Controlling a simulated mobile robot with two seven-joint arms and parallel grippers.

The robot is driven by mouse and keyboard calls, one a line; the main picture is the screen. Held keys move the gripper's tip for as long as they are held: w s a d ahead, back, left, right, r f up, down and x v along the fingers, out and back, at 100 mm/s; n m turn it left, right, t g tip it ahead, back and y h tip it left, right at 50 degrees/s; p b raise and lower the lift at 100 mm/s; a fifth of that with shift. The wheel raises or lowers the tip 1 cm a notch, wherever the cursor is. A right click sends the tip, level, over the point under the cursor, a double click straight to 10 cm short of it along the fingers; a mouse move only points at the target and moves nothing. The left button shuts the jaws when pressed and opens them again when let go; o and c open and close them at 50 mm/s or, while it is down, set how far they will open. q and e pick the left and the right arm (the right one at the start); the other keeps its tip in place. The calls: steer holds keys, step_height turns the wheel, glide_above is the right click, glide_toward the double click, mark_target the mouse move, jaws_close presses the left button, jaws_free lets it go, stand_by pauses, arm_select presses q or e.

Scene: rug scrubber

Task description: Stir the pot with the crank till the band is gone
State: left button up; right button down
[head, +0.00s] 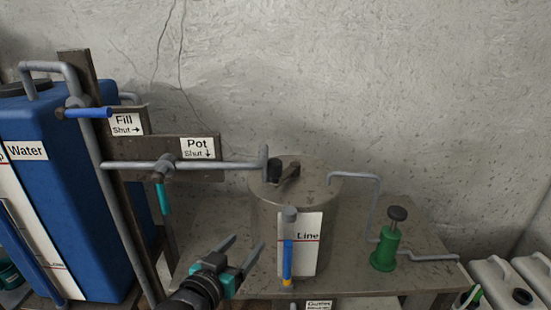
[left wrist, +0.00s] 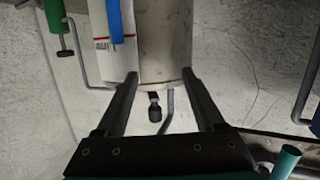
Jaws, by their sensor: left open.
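The grey metal pot (head: 262,225) stands on the bench. Its crank (head: 289,175) lies on the lid, with a dark upright knob (head: 274,172) at the left end. A gauge tube (head: 288,258) on the pot's front shows blue above a yellow band (head: 287,282) at the bottom, beside a white card marked "Line" (head: 308,238). My left gripper (head: 243,243) is open and empty, in front of the pot and below lid height. In the left wrist view the scene is inverted; the knob (left wrist: 155,113) shows between the open fingers (left wrist: 160,74), beyond them. My right gripper is not in view.
A blue water tank (head: 70,190) stands left. The Fill valve's blue handle (head: 88,113) and the Pot valve's teal handle (head: 162,198) are on pipes. The Pot pipe (head: 225,165) ends near the knob. A green pump (head: 384,250) stands right; white jugs (head: 505,285) are lower right.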

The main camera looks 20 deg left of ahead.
arm_select(q)
steer(key=t+h+p, duration=0.1)
steer(key=t, duration=0.1)
glide_toward(272, 167)
steer(key=s, duration=0.4)
steer(key=shift+m, duration=0.3)
steer(key=w, duration=0.5)
steer(key=w+d+p, duration=0.1)
steer(key=w, duration=0.9)
steer(key=shift+w+d, duration=0.2)
steer(key=shift+d, duration=0.05)
jaws_close()
steer(key=shift+f, duration=0.1)
